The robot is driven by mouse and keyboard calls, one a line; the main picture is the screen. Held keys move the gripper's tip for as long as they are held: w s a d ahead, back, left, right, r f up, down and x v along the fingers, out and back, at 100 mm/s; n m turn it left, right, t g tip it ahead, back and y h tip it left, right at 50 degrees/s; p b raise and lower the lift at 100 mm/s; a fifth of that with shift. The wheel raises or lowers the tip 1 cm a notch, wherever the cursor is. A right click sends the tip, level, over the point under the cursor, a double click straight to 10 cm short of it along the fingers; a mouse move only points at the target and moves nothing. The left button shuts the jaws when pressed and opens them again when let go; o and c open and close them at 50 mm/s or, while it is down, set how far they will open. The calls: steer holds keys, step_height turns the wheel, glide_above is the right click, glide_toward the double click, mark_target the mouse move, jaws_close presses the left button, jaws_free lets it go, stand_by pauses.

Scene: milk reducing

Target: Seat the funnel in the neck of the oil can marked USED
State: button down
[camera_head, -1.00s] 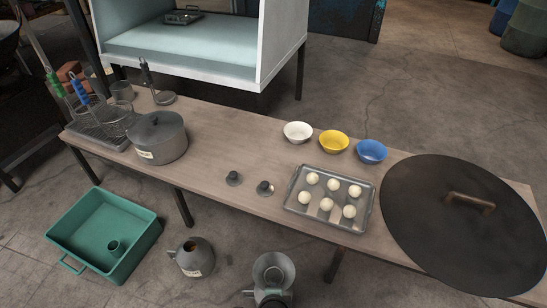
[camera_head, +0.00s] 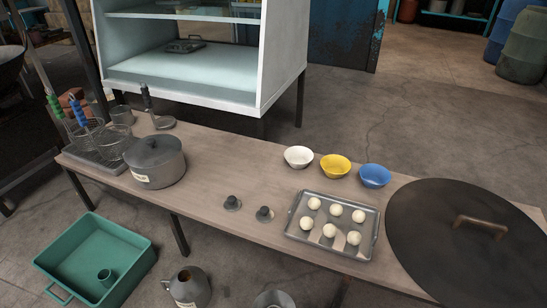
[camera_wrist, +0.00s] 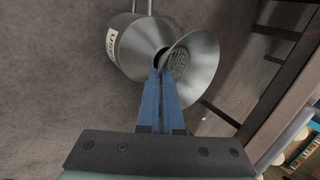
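The grey metal oil can (camera_wrist: 130,45) marked USED stands on the floor in the wrist view, its label facing left. Its dark neck opening (camera_wrist: 159,57) shows just beyond my fingertips. The grey funnel (camera_wrist: 205,60) is at the right of the neck, its wide mouth facing right and a perforated strainer inside. My gripper's (camera_wrist: 162,74) blue fingers are nearly together and appear closed on the funnel's edge nearest the neck. The funnel's spout is hidden, so I cannot tell whether it is in the neck. The funnel's top (camera_head: 273,300) shows at the head view's bottom edge.
Another oil can (camera_head: 187,287) with an open neck stands left of the funnel. A green bin (camera_head: 140,262) is farther left. The long table (camera_head: 205,185) holds a lidded pot (camera_head: 155,165), bowls, a tray (camera_head: 294,222) and a large black lid (camera_head: 430,240).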

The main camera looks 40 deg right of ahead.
steer(key=shift+f+b, duration=0.35)
steer(key=shift+b, duration=0.05)
steer(key=c, duration=1)
jaws_free()
steer(key=p+v, duration=0.8)
steer(key=v, duration=0.5)
